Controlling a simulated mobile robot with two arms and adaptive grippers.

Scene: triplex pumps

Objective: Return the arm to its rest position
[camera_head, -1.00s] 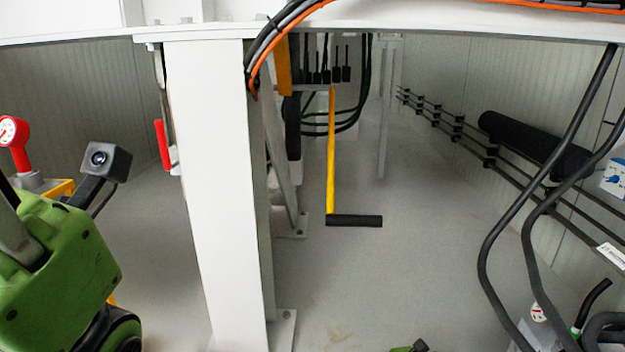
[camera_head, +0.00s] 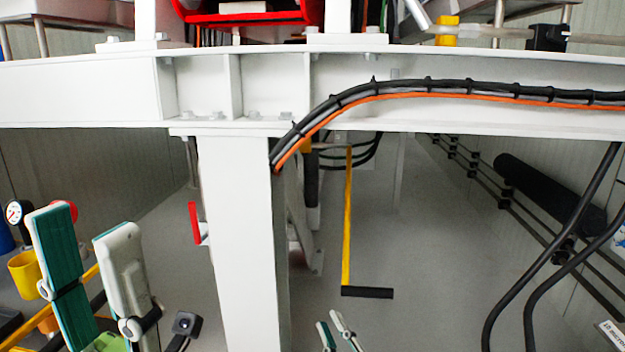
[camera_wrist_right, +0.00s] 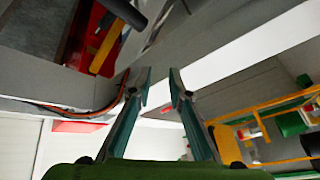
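My left gripper (camera_head: 84,222) stands at the lower left of the head view. Its two teal-and-grey fingers point up and are spread apart, with nothing between them. My right gripper (camera_head: 330,320) shows only its fingertips at the bottom edge, right of the white post. In the right wrist view the right gripper (camera_wrist_right: 160,88) has its two fingers apart and holds nothing. Neither gripper can be seen touching anything.
A white post (camera_head: 238,240) and beam (camera_head: 90,92) stand ahead. A yellow lever (camera_head: 348,220) with a black handle hangs right of the post. Black hoses (camera_head: 560,260) curve at the right. A gauge (camera_head: 16,212) is far left. Grey floor (camera_head: 430,250) is clear beyond.

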